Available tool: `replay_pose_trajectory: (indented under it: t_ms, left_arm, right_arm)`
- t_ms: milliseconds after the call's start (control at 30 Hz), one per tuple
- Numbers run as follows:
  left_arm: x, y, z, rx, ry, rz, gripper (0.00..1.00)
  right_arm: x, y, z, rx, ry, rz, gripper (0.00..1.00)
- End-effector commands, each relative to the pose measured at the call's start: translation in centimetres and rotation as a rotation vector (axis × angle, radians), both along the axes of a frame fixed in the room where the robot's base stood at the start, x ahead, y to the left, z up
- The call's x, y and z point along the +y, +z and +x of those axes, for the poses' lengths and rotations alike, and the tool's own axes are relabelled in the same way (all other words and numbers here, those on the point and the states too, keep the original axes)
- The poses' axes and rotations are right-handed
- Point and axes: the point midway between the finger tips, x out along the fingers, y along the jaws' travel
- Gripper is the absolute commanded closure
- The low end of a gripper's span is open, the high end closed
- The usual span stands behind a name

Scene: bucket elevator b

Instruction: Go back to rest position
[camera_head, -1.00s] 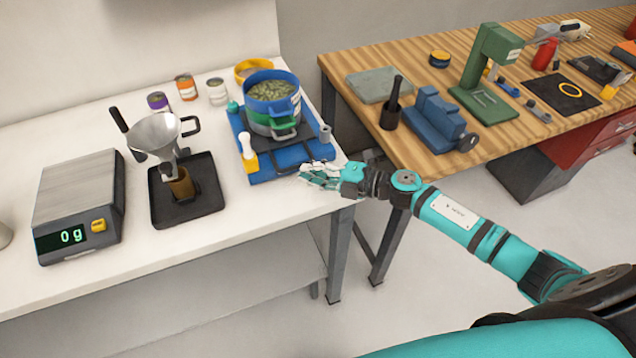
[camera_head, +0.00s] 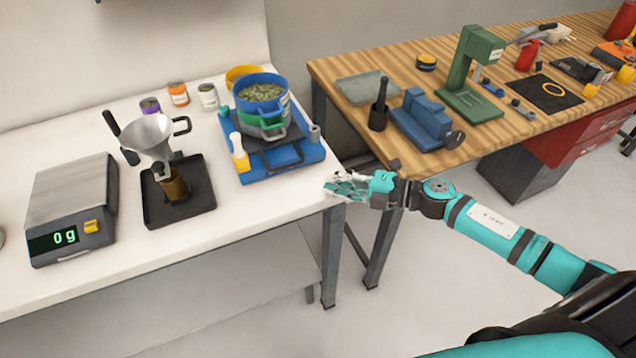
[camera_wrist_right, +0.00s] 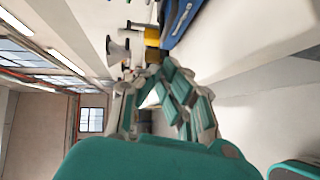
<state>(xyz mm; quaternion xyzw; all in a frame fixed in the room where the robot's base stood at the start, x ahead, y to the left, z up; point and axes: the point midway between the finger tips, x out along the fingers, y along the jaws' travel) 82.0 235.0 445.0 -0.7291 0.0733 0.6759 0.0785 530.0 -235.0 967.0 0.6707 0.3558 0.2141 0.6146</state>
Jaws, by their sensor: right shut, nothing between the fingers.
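My right gripper (camera_head: 345,188) is shut and empty. It hovers at the right front corner of the white table (camera_head: 110,270), to the right of and nearer than the blue tray with the sieve stack. Its fingers also show in the right wrist view (camera_wrist_right: 165,90), drawn together with nothing between them. My right arm stretches in from the lower right in the head view. My left gripper does not show in either view.
On the white table stand a scale (camera_head: 72,205) reading 0 g, a funnel (camera_head: 150,135) over a black tray (camera_head: 205,200), small jars, and a blue sieve (camera_head: 270,82) on a blue base. A wooden bench (camera_head: 420,165) with tools stands right. Floor between them is clear.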

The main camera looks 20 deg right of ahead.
Motion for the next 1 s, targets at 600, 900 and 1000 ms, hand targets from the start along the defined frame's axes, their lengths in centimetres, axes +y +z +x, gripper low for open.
replay_pose_trajectory:
  t_ms: [600, 900, 1000]
  left_arm:
    - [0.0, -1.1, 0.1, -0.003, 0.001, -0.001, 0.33]
    - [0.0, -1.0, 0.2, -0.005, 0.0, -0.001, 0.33]
    - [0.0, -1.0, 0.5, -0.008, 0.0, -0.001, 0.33]
  right_arm:
    - [-4.1, -1.6, -1.6, 0.048, -0.084, 0.044, 1.0]
    - [-12.0, -19.1, -2.4, 0.407, -0.628, 0.278, 1.0]
    - [-13.4, -26.0, -5.5, 0.554, -0.803, 0.333, 1.0]
